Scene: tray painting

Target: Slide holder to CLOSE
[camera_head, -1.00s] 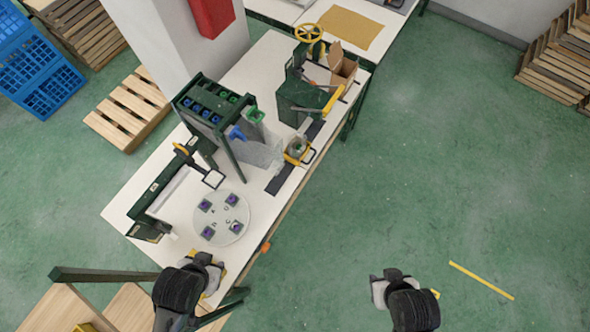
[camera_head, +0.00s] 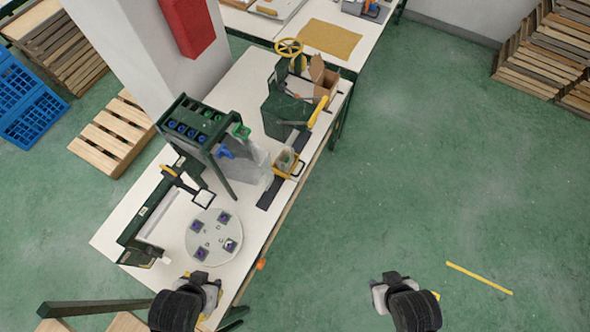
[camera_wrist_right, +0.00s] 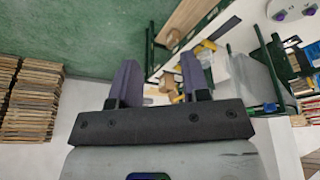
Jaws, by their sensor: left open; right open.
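The yellow-framed holder (camera_head: 287,163) sits on a dark rail (camera_head: 268,194) along the near right edge of the white table (camera_head: 115,238). It has a dark loop handle on its right side and something greenish inside. My left gripper (camera_head: 213,287) is open and empty, over the table's bottom corner, well below the holder. My right gripper (camera_head: 378,290) is open and empty over the floor, right of the table and apart from the holder. In the right wrist view its two fingers (camera_wrist_right: 158,82) are spread, with the table beyond them. Any CLOSE marking is too small to read.
A round plate (camera_head: 214,253) with purple-topped pieces lies below the rail. A green rack (camera_head: 195,124) with blue and green items stands left of the holder. A green machine with a yellow handle (camera_head: 317,112) stands beyond it.

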